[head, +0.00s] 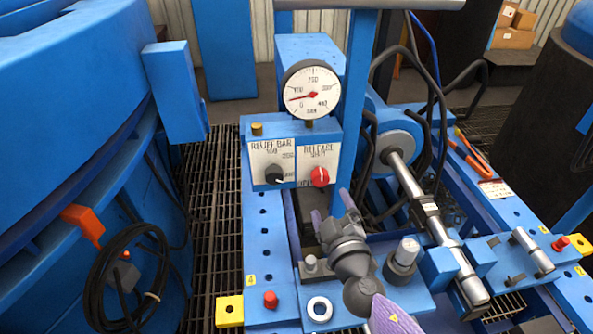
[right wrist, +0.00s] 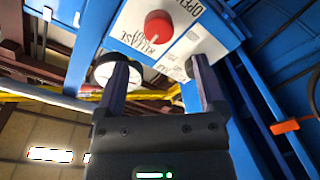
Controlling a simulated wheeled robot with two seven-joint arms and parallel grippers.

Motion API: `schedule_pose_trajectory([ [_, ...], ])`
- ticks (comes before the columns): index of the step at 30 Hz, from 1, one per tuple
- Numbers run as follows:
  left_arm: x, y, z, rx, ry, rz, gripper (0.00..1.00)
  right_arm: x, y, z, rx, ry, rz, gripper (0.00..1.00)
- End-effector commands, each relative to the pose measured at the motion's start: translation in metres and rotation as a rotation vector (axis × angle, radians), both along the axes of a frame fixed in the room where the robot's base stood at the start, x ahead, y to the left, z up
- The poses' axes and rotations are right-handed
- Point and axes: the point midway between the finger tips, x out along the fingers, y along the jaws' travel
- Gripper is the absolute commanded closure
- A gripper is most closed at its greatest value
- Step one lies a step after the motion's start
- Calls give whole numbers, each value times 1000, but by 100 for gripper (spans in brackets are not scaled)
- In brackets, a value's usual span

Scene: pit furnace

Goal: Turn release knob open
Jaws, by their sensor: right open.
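The red release knob (head: 320,177) sits on a white lettered plate on the right of the blue panel's front. A pale pointer mark shows on its face. In the right wrist view the red knob (right wrist: 158,27) is at the top, beyond the fingertips. My right gripper (head: 333,207) is open and empty, just below and in front of the knob, apart from it. In the right wrist view its two fingers (right wrist: 161,62) stand wide apart, with the plate's lettering beyond them. My left gripper is not in view.
The black relief knob (head: 275,174) is close on the left of the red one. A round gauge (head: 311,90) stands above the panel. A blue post (head: 357,110) rises just right of the panel. A metal cylinder rod (head: 405,180) and black hoses lie further right.

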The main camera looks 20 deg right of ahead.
Motion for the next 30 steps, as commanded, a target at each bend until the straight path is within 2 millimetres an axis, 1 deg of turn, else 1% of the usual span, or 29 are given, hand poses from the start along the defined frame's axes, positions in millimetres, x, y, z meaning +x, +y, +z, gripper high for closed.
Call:
schedule_pose_trajectory([
  [2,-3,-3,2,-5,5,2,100,15,-3,2,-1,-2,-1,10],
  [6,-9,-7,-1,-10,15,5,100,46,-10,0,-2,0,-1,10],
  [9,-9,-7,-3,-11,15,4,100,64,-13,-1,-1,2,0,10],
  [12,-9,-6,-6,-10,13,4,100,77,-16,-2,0,3,0,10],
  [16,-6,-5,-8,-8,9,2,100,85,-18,-1,0,4,0,10],
  [23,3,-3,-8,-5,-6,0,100,86,-18,-1,0,4,0,10],
  [24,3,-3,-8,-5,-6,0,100,86,-18,-1,0,4,0,15],
  [26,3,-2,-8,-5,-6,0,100,86,-18,-1,0,4,0,27],
  [27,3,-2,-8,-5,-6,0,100,86,-18,-1,0,4,0,36],
  [29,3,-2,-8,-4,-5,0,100,86,-18,-1,0,4,0,49],
  [30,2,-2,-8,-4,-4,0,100,86,-18,-1,0,4,0,57],
])
